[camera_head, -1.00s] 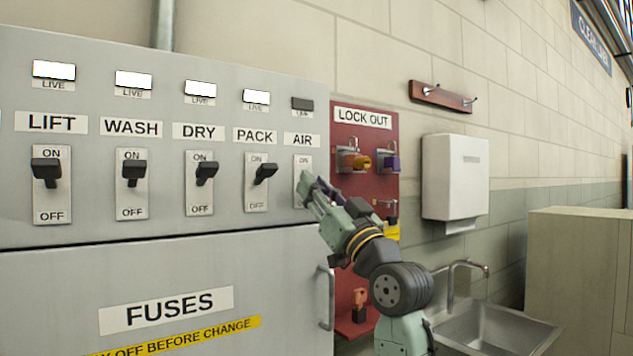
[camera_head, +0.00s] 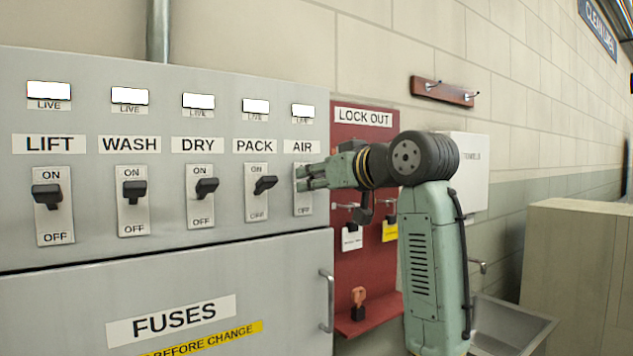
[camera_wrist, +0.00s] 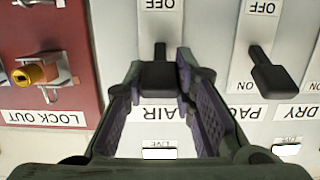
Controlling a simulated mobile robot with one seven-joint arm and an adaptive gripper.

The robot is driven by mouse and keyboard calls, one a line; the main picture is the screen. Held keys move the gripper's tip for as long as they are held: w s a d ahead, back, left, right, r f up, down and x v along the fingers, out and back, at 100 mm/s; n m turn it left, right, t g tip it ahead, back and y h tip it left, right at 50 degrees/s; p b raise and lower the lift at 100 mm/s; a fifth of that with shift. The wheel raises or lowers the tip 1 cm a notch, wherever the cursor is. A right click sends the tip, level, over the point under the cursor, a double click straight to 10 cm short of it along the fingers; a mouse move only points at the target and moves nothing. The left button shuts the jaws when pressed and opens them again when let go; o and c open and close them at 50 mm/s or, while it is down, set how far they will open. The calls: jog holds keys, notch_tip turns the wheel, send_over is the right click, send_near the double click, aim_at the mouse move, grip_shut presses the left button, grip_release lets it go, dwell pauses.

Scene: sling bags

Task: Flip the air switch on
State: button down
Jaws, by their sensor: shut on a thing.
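The AIR switch plate (camera_head: 303,208) is at the right end of the switch row on the grey panel. My gripper (camera_head: 302,178) reaches it from the right and hides its lever in the head view. In the wrist view, which is upside down, the black AIR lever (camera_wrist: 160,76) sits between my gripper's fingers (camera_wrist: 166,80), which are shut on it. The lever points toward the AIR label, away from OFF. The AIR lamp (camera_head: 303,110) is lit white. The ON mark of this switch is hidden.
The PACK switch (camera_head: 265,185) stands close on the left. The red lock-out board (camera_head: 364,285) with hanging padlocks and tags is right of the panel, partly behind my arm. A sink (camera_head: 505,325) and a beige cabinet (camera_head: 580,255) stand further right.

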jog(key=shift+r+g, duration=0.1)
jog(key=shift+g, duration=0.2)
jog(key=c, duration=1.3)
grip_release()
jog(key=v, duration=1.1)
jog(key=shift+s+d+r, duration=0.15)
jog(key=shift+s, duration=0.25)
